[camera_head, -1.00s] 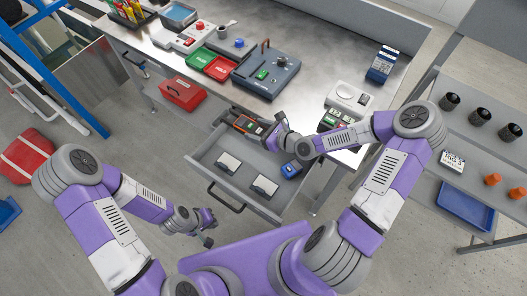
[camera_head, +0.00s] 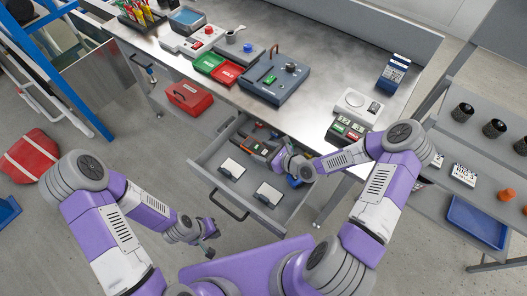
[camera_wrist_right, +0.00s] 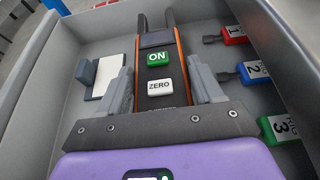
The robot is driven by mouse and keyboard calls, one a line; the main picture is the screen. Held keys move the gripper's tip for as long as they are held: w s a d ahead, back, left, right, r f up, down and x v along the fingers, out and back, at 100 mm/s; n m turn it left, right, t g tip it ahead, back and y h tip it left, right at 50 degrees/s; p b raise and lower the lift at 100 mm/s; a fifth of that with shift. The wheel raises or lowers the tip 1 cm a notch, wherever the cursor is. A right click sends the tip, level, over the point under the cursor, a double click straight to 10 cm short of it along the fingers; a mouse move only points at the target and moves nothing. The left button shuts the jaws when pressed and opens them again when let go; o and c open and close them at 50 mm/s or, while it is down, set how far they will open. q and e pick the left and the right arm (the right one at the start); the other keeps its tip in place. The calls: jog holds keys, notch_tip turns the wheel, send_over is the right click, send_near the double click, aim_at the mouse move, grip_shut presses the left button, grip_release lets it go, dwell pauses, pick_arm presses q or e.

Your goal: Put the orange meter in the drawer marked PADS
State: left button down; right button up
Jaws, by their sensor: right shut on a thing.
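The orange meter (camera_wrist_right: 158,112) has a dark face with ON and ZERO buttons and orange sides. My right gripper (camera_wrist_right: 160,75) is shut on its sides; the meter also shows in the head view (camera_head: 251,146). My right gripper (camera_head: 275,153) holds it at the back part of the pulled-out grey drawer (camera_head: 250,182). I cannot tell whether the meter touches the drawer floor. No PADS marking is readable on the drawer. My left gripper (camera_head: 209,236) is empty and looks open, in front of the drawer, away from the bench.
The drawer holds two white pads (camera_head: 233,169) (camera_head: 269,193) and tags in red (camera_wrist_right: 233,35), blue (camera_wrist_right: 255,72) and green (camera_wrist_right: 279,128) at the right. A blue-grey device (camera_head: 275,82) and a white scale (camera_head: 356,102) stand on the bench above. A red toolbox (camera_head: 188,98) sits left of the drawer.

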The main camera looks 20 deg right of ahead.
jog(key=shift+f+b, duration=0.4)
jog(key=shift+f, duration=0.25)
jog(key=o, duration=1.2)
jog(key=shift+r+p, duration=0.4)
jog(key=shift+r, duration=0.2)
jog(key=p+v, duration=0.3)
jog(key=v, duration=0.9)
jog(key=shift+r, duration=0.15)
